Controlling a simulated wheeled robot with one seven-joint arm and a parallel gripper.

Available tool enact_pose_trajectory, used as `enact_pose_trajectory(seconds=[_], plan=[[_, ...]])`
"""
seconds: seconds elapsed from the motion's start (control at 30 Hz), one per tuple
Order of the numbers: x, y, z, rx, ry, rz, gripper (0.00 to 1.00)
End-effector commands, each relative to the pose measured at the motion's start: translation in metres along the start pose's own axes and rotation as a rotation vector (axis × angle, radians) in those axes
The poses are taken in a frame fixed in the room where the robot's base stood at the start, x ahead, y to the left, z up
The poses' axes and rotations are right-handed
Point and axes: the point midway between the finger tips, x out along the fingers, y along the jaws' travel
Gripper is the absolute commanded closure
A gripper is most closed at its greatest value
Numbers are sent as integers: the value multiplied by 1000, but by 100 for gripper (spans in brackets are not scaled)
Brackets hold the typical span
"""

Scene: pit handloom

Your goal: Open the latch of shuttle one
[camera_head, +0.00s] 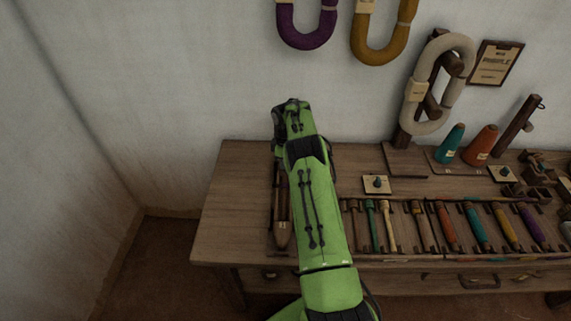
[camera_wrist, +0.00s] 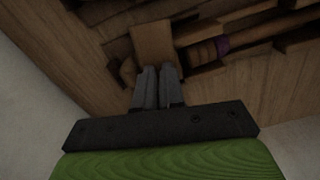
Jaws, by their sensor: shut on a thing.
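Shuttle one, a long dark wooden shuttle (camera_head: 282,212), lies near the left end of the table, partly hidden behind my green arm. The head view hides the fingers behind my arm.
The wooden table (camera_head: 230,190) carries a tray of several tools and bobbins (camera_head: 447,228) to the right. Cones (camera_head: 481,144) and a yarn stand (camera_head: 418,110) are behind. The table's left end is bare.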

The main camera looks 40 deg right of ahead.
Motion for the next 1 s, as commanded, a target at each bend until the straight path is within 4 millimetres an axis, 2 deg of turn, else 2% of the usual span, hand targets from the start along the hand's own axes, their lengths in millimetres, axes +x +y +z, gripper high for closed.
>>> enact_pose_trajectory(seconds=[0.4,0.93,1.0], plan=[[0,0,0,-177,0,0,100],[0,0,0,-201,0,0,100],[0,0,0,-200,0,0,84]])
